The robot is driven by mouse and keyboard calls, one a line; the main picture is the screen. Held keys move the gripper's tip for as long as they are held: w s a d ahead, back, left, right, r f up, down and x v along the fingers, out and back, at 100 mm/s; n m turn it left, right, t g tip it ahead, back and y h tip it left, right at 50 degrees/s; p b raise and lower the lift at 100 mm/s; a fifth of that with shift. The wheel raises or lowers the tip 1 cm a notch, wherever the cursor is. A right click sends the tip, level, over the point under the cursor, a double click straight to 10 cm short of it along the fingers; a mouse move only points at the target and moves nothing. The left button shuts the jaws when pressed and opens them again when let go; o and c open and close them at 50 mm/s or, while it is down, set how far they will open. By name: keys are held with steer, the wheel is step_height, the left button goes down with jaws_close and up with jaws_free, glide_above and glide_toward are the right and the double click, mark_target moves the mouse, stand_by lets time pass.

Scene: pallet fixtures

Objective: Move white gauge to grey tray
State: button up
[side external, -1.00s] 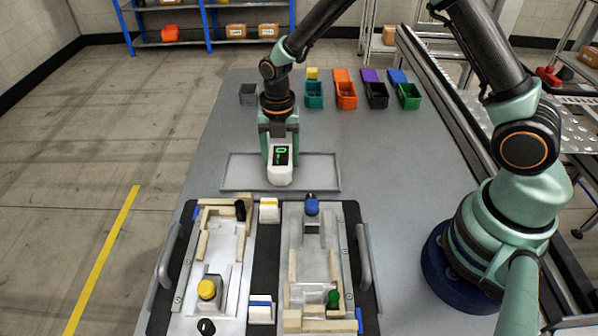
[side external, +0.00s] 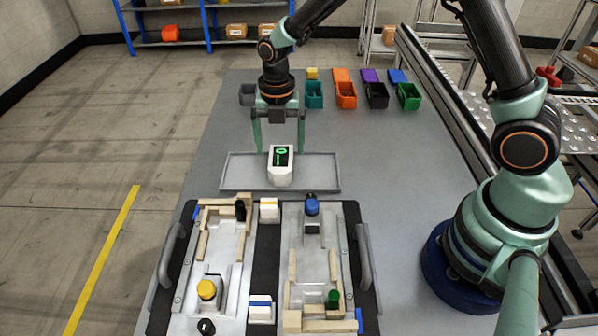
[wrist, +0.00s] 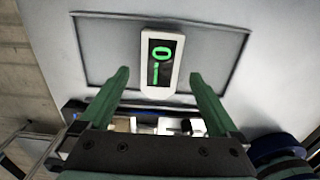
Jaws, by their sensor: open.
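The white gauge (side external: 281,168) has a black face with green marks and stands in the grey tray (side external: 240,173), near its middle. In the wrist view the gauge (wrist: 161,62) shows beyond my fingertips, with the tray's rim (wrist: 95,60) around it. My gripper (side external: 279,150) is open, with its green fingers spread wide on either side of the gauge and above the tray. In the wrist view the fingers of my gripper (wrist: 158,75) stand apart with nothing between them touching.
A black pallet (side external: 268,235) with two metal fixtures, wooden blocks and coloured knobs lies in front of the tray. Small bins, such as a teal bin (side external: 314,95) and an orange bin (side external: 346,95), stand behind. The table right of the tray (side external: 400,160) is clear.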

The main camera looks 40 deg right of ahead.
mark_target(280, 158)
steer(key=s+d+r+m+t, duration=0.1)
steer(key=s+d+r+m, duration=0.15)
steer(key=r+m, duration=0.45)
steer(key=s+d+r+m+t, duration=0.1)
steer(key=s+r+m, duration=0.25)
steer(key=r, duration=0.65)
steer(key=s+d+r+m+t, duration=0.2)
steer(key=s+m, duration=0.6)
steer(key=m, duration=0.8)
steer(key=shift+s+d+r+t, duration=0.15)
steer(key=shift+s+d+t, duration=0.2)
steer(key=shift+d+t, duration=0.4)
steer(key=shift+m, duration=0.25)
